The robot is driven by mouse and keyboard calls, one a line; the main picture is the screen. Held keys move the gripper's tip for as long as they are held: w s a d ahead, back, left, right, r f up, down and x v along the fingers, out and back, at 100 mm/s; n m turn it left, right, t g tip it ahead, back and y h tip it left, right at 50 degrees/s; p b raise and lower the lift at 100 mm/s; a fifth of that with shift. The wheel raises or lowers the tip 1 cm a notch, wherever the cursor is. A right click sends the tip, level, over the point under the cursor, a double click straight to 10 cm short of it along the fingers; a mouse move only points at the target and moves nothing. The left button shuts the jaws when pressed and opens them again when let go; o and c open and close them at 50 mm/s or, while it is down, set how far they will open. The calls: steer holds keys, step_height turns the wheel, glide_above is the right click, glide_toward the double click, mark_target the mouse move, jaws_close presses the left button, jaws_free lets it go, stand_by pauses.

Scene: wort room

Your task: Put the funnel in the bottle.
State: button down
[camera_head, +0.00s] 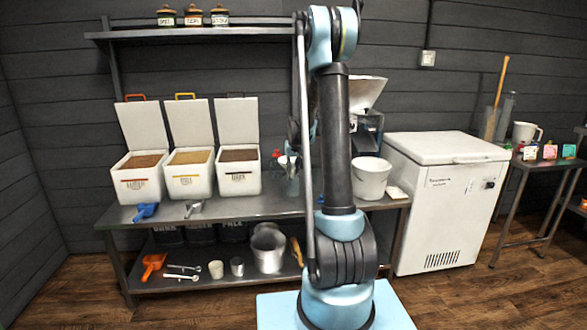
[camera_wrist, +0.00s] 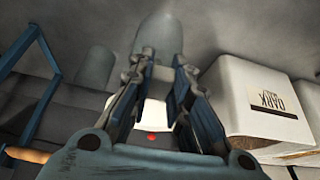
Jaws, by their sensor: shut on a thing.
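My gripper (camera_wrist: 160,62) shows its two blue-grey fingers in the wrist view, closed in on a pale thing between them, which looks like the funnel but is only partly visible. In the head view my arm covers most of the gripper, beside the arm's left edge. A small pale grey shape there (camera_head: 286,160), perhaps the funnel, shows above a translucent bottle-like shape (camera_head: 292,186) on the steel table. Whether they touch is unclear. A grey rounded shape (camera_wrist: 160,30) lies beyond the fingertips in the wrist view; I cannot tell what it is.
Several open white grain bins stand on the steel table (camera_head: 290,206); one labelled DARK (camera_wrist: 240,95) is close beside the fingers. A white bucket (camera_head: 371,180) stands right of my arm. A blue scoop (camera_head: 146,211) lies at the table's front left. A shelf (camera_head: 200,32) hangs above.

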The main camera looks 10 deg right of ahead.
steer(key=shift+f, duration=0.1)
steer(key=c, duration=1.4)
jaws_free()
steer(key=shift+c, duration=0.2)
steer(key=v, duration=1.2)
steer(key=s+r, duration=0.2)
steer(key=s, duration=1.1)
steer(key=s+f+g, duration=0.1)
steer(key=s+f, duration=0.2)
steer(key=s, duration=0.8)
steer(key=s+f+g, duration=0.1)
steer(key=s+f, duration=0.3)
steer(key=s, duration=0.7)
steer(key=s+f, duration=0.4)
steer(key=s, duration=0.7)
steer(key=shift+s+d+g, duration=0.2)
steer(key=shift+s+g, duration=0.2)
